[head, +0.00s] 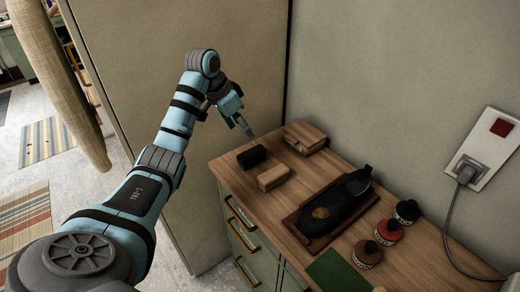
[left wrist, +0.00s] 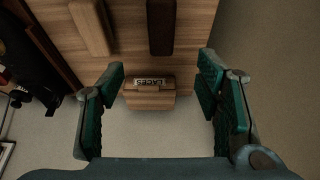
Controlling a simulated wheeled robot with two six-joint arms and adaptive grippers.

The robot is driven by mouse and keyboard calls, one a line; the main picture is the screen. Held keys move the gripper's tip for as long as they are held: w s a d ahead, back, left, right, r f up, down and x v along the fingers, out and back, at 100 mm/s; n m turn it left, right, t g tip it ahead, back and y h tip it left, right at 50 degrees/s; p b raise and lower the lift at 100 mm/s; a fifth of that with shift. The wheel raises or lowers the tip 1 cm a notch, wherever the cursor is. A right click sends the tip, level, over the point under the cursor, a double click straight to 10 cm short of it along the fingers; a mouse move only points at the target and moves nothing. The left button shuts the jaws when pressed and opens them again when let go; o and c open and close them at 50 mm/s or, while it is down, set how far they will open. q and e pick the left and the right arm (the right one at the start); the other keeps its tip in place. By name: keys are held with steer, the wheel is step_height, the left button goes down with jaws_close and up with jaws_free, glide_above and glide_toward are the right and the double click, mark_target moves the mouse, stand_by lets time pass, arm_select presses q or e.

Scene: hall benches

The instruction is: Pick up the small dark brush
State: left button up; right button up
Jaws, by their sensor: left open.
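The small dark brush (head: 251,156) lies on the wooden cabinet top near its left edge. It shows as a dark brown block at the top of the left wrist view (left wrist: 162,28). My left gripper (head: 243,123) is open and empty, up and to the left of the brush in the head view, apart from it. Its two fingers stand wide apart in the left wrist view (left wrist: 162,80), with the brush beyond the fingertips. My right gripper is in neither view.
A lighter wooden brush or block (head: 272,177) lies beside the dark one. A small box (head: 304,137), labelled LACES, sits near the wall. A dark shoe (head: 346,195) on a tray (head: 300,229), several lidded jars (head: 388,232) and a green cloth (head: 338,272) are further right.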

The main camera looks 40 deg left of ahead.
arm_select(q)
glide_above(251, 152)
steer(key=s, duration=0.3)
step_height(251, 152, down, 6)
steer(key=shift+w+f+b, duration=0.15)
steer(key=shift+b, duration=0.3)
steer(key=x, duration=0.4)
steer(key=b+x, duration=0.1)
steer(key=x, duration=0.2)
steer(key=shift+w+a, duration=0.25)
steer(key=shift+a, duration=0.05)
steer(key=shift+s, duration=0.1)
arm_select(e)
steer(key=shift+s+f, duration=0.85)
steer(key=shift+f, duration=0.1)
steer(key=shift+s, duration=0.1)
arm_select(q)
steer(key=shift+p, duration=0.3)
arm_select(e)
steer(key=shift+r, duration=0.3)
arm_select(q)
steer(key=c, duration=1.3)
steer(key=shift+o, duration=0.2)
